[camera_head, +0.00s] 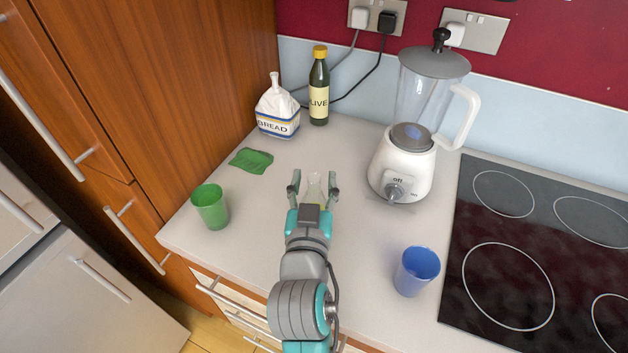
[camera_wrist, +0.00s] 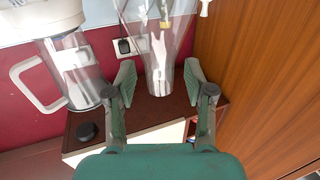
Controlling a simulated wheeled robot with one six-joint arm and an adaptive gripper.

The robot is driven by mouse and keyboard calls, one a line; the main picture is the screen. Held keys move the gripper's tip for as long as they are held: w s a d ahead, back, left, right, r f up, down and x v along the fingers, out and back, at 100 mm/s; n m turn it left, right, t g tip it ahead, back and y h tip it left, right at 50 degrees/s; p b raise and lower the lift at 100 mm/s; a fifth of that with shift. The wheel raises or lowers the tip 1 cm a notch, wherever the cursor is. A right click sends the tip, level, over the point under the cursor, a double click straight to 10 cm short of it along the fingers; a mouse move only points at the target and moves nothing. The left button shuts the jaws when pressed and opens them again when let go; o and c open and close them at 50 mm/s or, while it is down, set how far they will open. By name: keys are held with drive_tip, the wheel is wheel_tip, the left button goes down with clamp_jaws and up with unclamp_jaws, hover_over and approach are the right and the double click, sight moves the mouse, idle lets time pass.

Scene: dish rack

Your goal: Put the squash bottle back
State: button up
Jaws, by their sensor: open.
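A clear bottle with a little yellowish content (camera_head: 315,190) stands on the counter between the fingers of my gripper (camera_head: 314,188). It looks like the squash bottle, but no label is readable and my gripper hides its lower part. In the wrist view, which is upside down, the clear bottle (camera_wrist: 159,62) shows between and beyond the two fingers of my gripper (camera_wrist: 158,85). The fingers are spread apart, one on each side of it. I cannot tell whether either finger touches it.
A dark bottle marked "LIVE" (camera_head: 319,90) and a bread bag (camera_head: 277,112) stand at the back. A green cloth (camera_head: 252,160) and green cup (camera_head: 210,207) are left. A blender (camera_head: 402,165), blue cup (camera_head: 416,271) and black hob (camera_head: 540,250) are right.

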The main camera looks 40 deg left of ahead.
drive_tip(key=v, duration=1.1)
drive_tip(key=shift+s+d, duration=0.2)
drive_tip(key=shift+s, duration=0.15)
clamp_jaws()
idle(0.7)
idle(0.4)
